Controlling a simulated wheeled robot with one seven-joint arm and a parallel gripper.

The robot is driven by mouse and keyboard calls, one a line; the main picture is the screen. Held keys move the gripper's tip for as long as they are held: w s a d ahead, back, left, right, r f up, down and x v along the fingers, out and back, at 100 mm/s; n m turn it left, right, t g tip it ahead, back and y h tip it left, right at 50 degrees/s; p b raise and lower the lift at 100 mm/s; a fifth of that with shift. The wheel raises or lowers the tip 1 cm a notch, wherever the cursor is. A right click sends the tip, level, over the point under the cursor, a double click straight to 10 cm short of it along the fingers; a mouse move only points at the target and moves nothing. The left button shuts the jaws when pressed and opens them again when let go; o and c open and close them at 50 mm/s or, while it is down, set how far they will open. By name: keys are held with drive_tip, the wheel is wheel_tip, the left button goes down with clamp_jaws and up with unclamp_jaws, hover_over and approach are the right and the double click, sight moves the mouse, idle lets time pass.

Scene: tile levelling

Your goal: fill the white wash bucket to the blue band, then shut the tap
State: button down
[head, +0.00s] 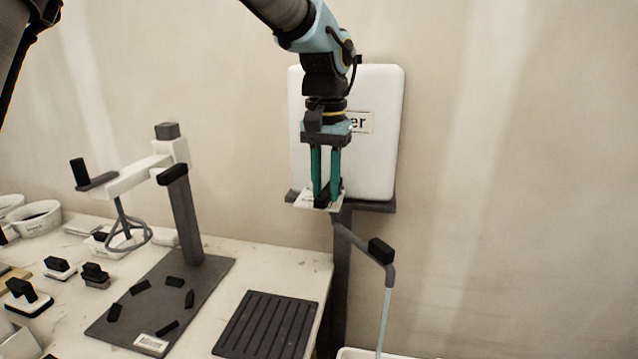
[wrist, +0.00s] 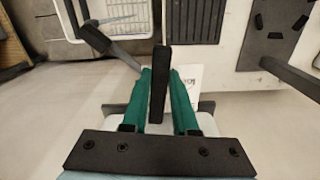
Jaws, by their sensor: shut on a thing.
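The white wash bucket (head: 352,353) shows only as a rim at the bottom edge of the head view. Its blue band and water level are hidden there. A thin pale stream (head: 384,318) runs down from the end of the grey spout (head: 362,247) towards it. My gripper (head: 323,196) has its green fingers shut on the black tap lever (wrist: 159,85), below the front of the white water tank (head: 345,90). The lever stands upright between the fingers in the wrist view. A small white label plate (head: 304,201) is beside the fingertips.
A pale bench (head: 280,262) is at left with a dark ribbed mat (head: 265,325) and a stand on a dark plate (head: 125,318). Several small black-handled items lie further left. A black block (head: 381,250) sits on the spout. The wall at right is clear.

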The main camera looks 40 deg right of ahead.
drive_tip(key=shift+s+d+r+n, duration=0.1)
drive_tip(key=shift+s+d+n, duration=0.15)
drive_tip(key=shift+n, duration=0.15)
idle(0.3)
drive_tip(key=c, duration=0.7)
unclamp_jaws()
wheel_tip(320, 180, up, 11)
drive_tip(key=shift+a+f+b, duration=0.1)
drive_tip(key=shift+f+b, duration=0.05)
drive_tip(key=shift+b, duration=0.85)
